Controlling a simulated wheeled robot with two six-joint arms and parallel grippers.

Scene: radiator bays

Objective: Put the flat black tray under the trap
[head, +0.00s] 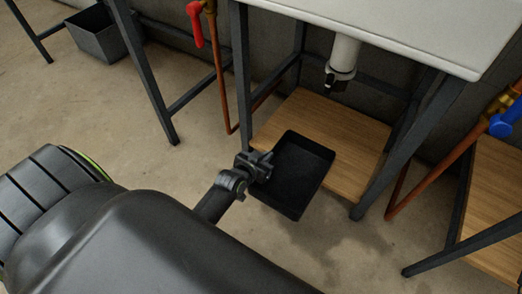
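The flat black tray (295,180) is at the middle of the head view, overlapping the front edge of the wooden shelf (335,135) below the white sink. My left gripper (262,166) is at the tray's left rim and appears shut on it. The white trap (342,62) hangs from the sink's underside, above the shelf, with a dark fitting at its lower end. The tray is in front of the trap, nearer to me. Whether the tray touches the shelf cannot be told. My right gripper is not in view.
Dark metal legs (414,140) frame the shelf opening left and right. A copper pipe with a red-handled valve (196,24) stands to the left, and a blue-handled valve (506,119) to the right. A dark bin (104,36) is at the back left. The floor has a damp patch (345,240).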

